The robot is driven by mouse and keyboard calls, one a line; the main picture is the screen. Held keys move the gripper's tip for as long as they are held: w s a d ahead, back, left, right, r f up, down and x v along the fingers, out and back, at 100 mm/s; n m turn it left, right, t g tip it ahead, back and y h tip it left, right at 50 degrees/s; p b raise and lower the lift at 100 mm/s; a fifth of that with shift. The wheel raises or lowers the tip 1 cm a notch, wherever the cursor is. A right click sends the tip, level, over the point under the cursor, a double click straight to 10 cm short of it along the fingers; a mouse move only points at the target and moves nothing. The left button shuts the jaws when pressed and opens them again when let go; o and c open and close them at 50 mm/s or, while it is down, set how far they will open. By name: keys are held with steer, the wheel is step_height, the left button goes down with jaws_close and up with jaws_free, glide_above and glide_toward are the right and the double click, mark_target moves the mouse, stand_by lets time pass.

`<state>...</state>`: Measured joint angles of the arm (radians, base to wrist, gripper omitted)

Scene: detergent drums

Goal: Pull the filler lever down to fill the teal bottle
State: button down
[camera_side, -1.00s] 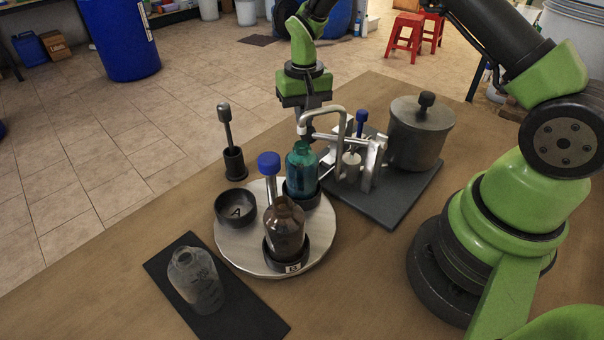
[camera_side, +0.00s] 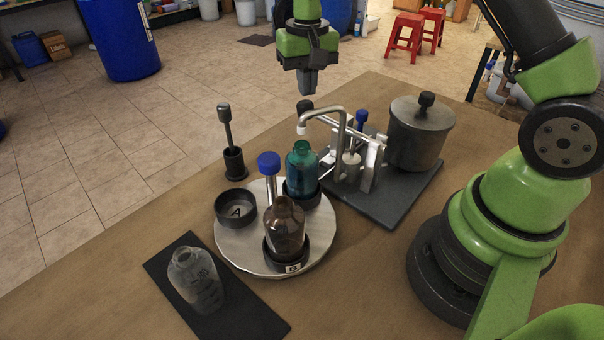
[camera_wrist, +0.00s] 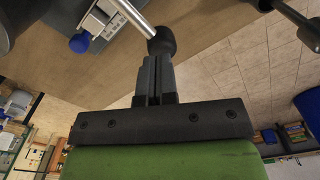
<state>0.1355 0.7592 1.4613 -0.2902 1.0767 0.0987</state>
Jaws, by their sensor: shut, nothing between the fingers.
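The teal bottle (camera_side: 301,172) stands upright in a dark holder on the round turntable (camera_side: 232,250), with its open neck below the tip of the bent metal spout (camera_side: 335,112). Its fill level cannot be told. The filler lever's black knob (camera_side: 305,106) is up beside the spout. In the wrist view, the knob (camera_wrist: 162,41) sits at the end of a silver rod (camera_wrist: 135,14). My gripper (camera_side: 307,92) is shut and empty, with its fingertips just above the knob. In the wrist view, its fingers (camera_wrist: 155,66) point toward the knob; contact cannot be told.
A brown bottle (camera_side: 285,228) stands in holder B, and holder A (camera_side: 236,208) is empty. A blue-capped post (camera_side: 269,163) rises from the turntable. A clear bottle (camera_side: 196,280) stands on a dark mat. A lidded grey pot (camera_side: 418,135) is right of the filler. A dark plunger-like stand (camera_side: 233,160) is at left.

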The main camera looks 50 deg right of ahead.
steer(key=shift+s+r, duration=0.1)
steer(key=shift+r, duration=1.6)
step_height(320, 180, up, 4)
stand_by(0.4)
steer(key=s+a+r+n+t, duration=0.1)
steer(key=s+a+r+t, duration=0.25)
steer(key=s+r, duration=0.55)
steer(key=s+a+n+t+y, duration=0.1)
steer(key=s+a+t+y, duration=0.1)
steer(key=s, duration=1.1)
steer(key=shift+s+a+f+t, duration=0.15)
steer(key=shift+a+f+t, duration=0.05)
steer(key=shift+a+t, duration=0.8)
